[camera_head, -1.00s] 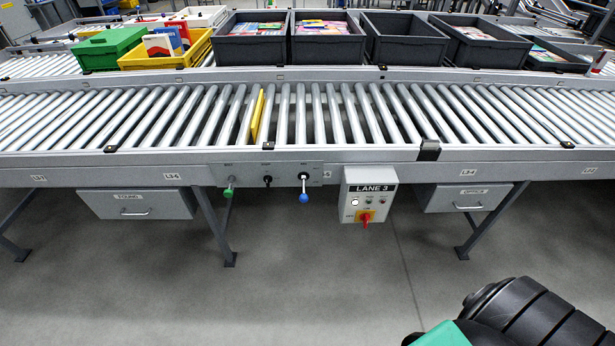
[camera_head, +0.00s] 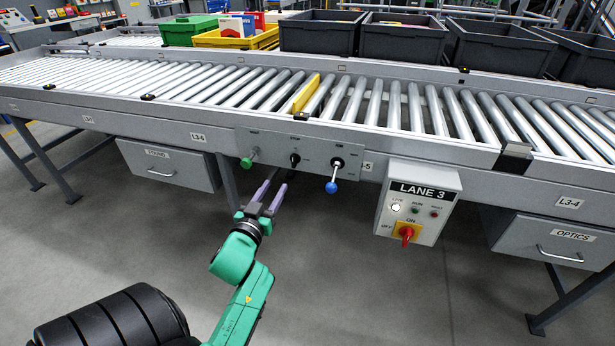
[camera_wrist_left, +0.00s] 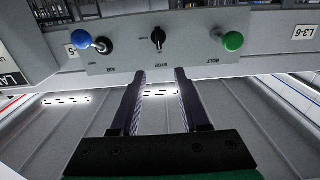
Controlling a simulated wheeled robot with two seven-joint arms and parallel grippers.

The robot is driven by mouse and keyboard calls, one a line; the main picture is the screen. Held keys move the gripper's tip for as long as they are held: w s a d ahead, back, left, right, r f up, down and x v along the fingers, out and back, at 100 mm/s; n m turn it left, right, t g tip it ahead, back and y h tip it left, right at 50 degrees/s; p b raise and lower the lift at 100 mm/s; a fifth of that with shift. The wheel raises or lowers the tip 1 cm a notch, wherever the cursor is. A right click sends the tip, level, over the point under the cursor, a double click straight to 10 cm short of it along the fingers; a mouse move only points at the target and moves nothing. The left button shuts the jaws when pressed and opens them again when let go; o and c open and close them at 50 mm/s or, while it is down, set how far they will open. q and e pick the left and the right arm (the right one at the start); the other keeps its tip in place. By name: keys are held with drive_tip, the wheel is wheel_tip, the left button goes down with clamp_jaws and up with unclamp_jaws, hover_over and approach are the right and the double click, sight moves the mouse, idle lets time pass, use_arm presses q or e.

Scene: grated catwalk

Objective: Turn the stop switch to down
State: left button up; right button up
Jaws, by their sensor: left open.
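The stop switch (camera_head: 295,159) is a small black knob in the middle of a grey panel (camera_head: 270,150) on the conveyor's front rail. It also shows in the left wrist view (camera_wrist_left: 157,37), where the picture is upside down. Its exact pointer direction is too small to tell in the head view. My left gripper (camera_head: 275,187) is open and empty, below and in front of the panel, with its two fingers pointing up toward the knob and apart from it. In the left wrist view the knob lies between and beyond the fingertips. My right gripper is not in view.
A green knob (camera_head: 248,158) and a blue-ended lever (camera_head: 332,178) flank the switch. The LANE 3 box (camera_head: 420,205) with a red-yellow rotary switch hangs to the right. Drawers (camera_head: 170,166) hang under the rail. The floor in front is clear.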

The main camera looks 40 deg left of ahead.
sight(293, 157)
use_arm(q)
drive_tip(key=b+x, duration=0.1)
drive_tip(key=x, duration=1.2)
drive_tip(key=shift+w+b, duration=0.2)
drive_tip(key=shift+b, duration=0.15)
drive_tip(key=shift+w+a, duration=0.25)
drive_tip(key=shift+w, duration=0.25)
clamp_jaws()
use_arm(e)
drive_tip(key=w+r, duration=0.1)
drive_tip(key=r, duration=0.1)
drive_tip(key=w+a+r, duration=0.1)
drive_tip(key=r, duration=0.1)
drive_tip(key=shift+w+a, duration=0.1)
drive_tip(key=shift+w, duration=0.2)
